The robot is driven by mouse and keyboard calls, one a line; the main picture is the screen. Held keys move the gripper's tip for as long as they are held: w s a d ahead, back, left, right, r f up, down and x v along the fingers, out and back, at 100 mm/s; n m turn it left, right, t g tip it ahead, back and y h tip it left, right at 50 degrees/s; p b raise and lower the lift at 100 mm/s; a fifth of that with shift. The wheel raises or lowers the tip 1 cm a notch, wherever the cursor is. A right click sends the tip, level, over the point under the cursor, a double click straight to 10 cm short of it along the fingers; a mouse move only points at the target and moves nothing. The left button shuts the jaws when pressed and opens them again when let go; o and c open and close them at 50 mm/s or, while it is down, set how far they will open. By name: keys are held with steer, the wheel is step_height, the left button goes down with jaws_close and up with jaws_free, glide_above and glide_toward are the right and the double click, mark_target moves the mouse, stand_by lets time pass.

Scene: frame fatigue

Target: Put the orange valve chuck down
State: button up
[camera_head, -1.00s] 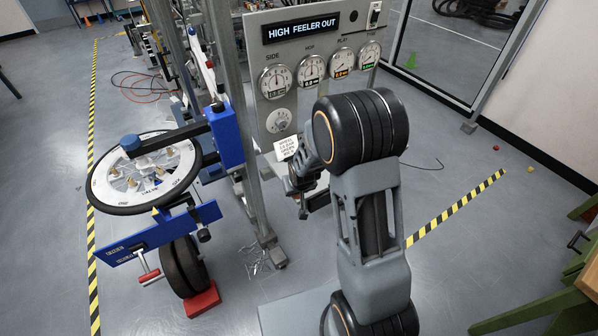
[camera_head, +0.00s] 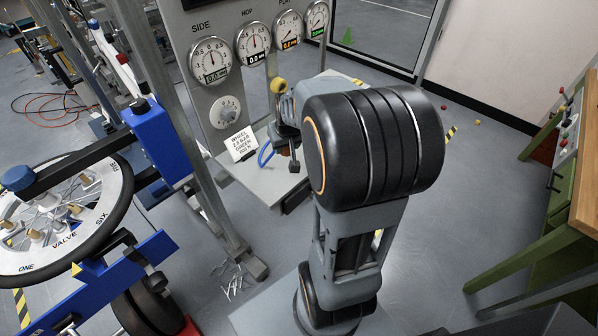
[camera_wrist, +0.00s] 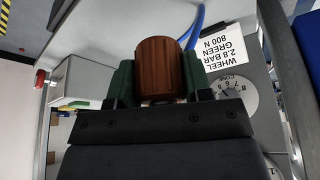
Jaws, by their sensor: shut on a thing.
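The orange valve chuck (camera_wrist: 160,68) shows as a ribbed, brownish-orange cylinder in the wrist view. It sits between the two dark green fingers of my gripper (camera_wrist: 161,84), which is shut on it. A blue hose (camera_wrist: 196,25) runs behind the chuck; where it ends is hidden. In the head view my gripper (camera_head: 292,163) is over the grey shelf (camera_head: 258,183) below the dials, partly hidden by my arm. I cannot tell whether the chuck touches the shelf. The blue hose also shows beside the gripper in the head view (camera_head: 265,154).
A white card (camera_head: 241,144) reading wheel 2.8 bar, green 800 N stands on the shelf near the gauge panel (camera_head: 221,100). A spoked wheel (camera_head: 60,215) with a blue frame is at left. A green bench (camera_head: 560,200) is at right.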

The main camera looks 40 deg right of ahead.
steer(key=s+d+m+b, duration=0.1)
steer(key=s+d+b, duration=0.3)
steer(key=s+b, duration=0.25)
steer(key=p, duration=0.2)
glide_toward(297, 156)
steer(key=shift+w+d+f+h, duration=0.25)
steer(key=shift+w+f+h, duration=0.05)
steer(key=shift+w+f, duration=0.8)
steer(key=shift+f, duration=0.2)
steer(key=shift+d+f, duration=0.1)
steer(key=shift+f, duration=1.35)
steer(key=shift+f, duration=0.15)
steer(key=o, duration=1)
